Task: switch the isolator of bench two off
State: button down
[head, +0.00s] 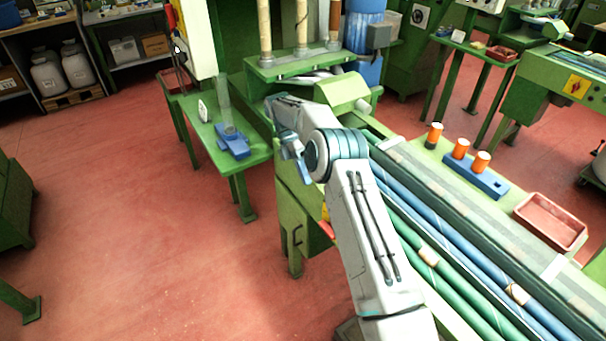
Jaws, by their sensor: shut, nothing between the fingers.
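A red handle (327,230) by a small yellow patch (325,212) shows on the side of the near green bench (297,205), partly behind my arm. It looks like an isolator, but I can read no bench number and cannot tell its position. My arm reaches up over the bench and bends down at its far end. My gripper (304,176) is small in the head view, beside the bench's left side, above and left of the red handle. It is shut and empty, apart from the handle.
A green side table (205,135) with a blue fixture (232,145) stands left of the bench. Blue and green tubes run along the bench. A blue block (485,183) with orange-topped pieces and a red tray (550,222) lie right. Red floor at left is clear.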

jog(key=shift+w+a+r, duration=0.1)
jog(key=shift+w+a, duration=0.1)
jog(key=shift+w, duration=0.05)
dwell(0.5)
jog(key=s+d+r+m+t+y, duration=0.1)
jog(key=s+d+r+m+t, duration=0.15)
jog(key=s+r+m, duration=0.5)
jog(key=s+d+r+m+t+y, duration=0.1)
jog(key=s+d+r+m+t, duration=0.2)
jog(key=r, duration=0.8)
jog(key=s+d+m+t+y, duration=0.1)
jog(key=s+d+m+t, duration=0.1)
jog(key=s+m, duration=0.4)
jog(key=s+d+f+m+t+y, duration=0.1)
jog(key=s+d+m, duration=0.4)
jog(key=s, duration=1.2)
jog(key=shift+s+d+f+m+t, duration=0.2)
jog(key=shift+f+m+t, duration=0.1)
jog(key=shift+m+t, duration=0.75)
